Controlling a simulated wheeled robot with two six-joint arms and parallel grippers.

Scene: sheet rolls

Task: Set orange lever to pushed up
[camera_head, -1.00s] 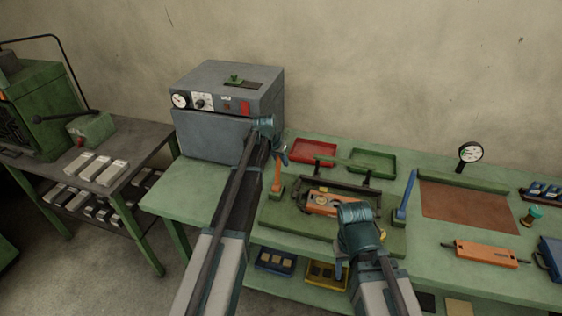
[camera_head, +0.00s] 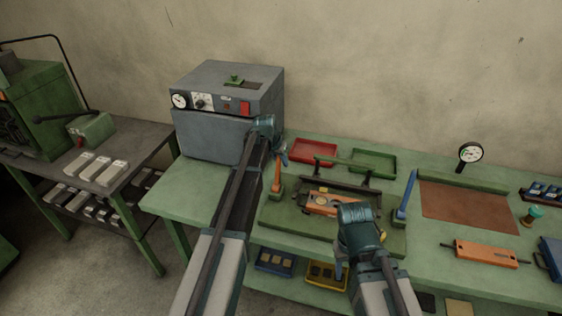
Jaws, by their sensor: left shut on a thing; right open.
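The orange lever (camera_head: 277,176) stands near upright at the left end of the green fixture (camera_head: 272,217) on the bench. My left gripper (camera_head: 281,151) is at the lever's top end and is shut on it; its fingers are small and partly hidden by the wrist. My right gripper (camera_head: 341,268) is open and points down in front of the fixture's near edge, its fingers mostly hidden by its wrist. A blue lever (camera_head: 406,196) stands at the fixture's right end, tilted a little to the right.
An orange device (camera_head: 322,202) lies in the fixture's middle. Red (camera_head: 313,151) and green (camera_head: 373,162) trays lie behind it. A grey oven (camera_head: 215,135) stands close to my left arm. A brown mat (camera_head: 465,205) and dial gauge (camera_head: 470,154) are to the right.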

